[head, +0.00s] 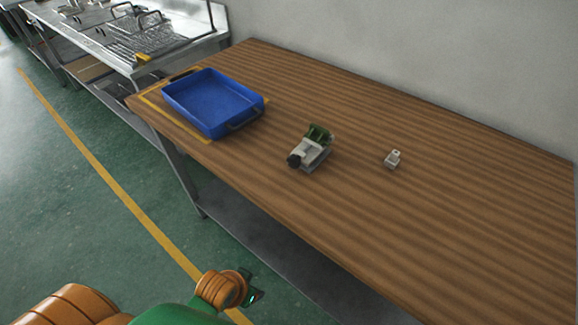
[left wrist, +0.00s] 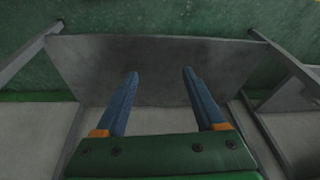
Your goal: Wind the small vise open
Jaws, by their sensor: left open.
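The small vise (head: 311,149) sits on the wooden table, with a grey body, a green part at its back and a black knob or handle end facing the table's front edge. Whether its jaws are apart is too small to tell. My left gripper (head: 254,298) is at the bottom of the head view, off the table's front side and well away from the vise. In the left wrist view my left gripper (left wrist: 158,75) shows two blue fingers spread apart with nothing between them. My right gripper is in neither view.
A blue tray (head: 213,104) stands at the table's left end. The wooden table (head: 450,220) is otherwise clear. A grey lower shelf (left wrist: 150,62) shows beyond my fingers. A metal bench (head: 195,40) stands at the back left.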

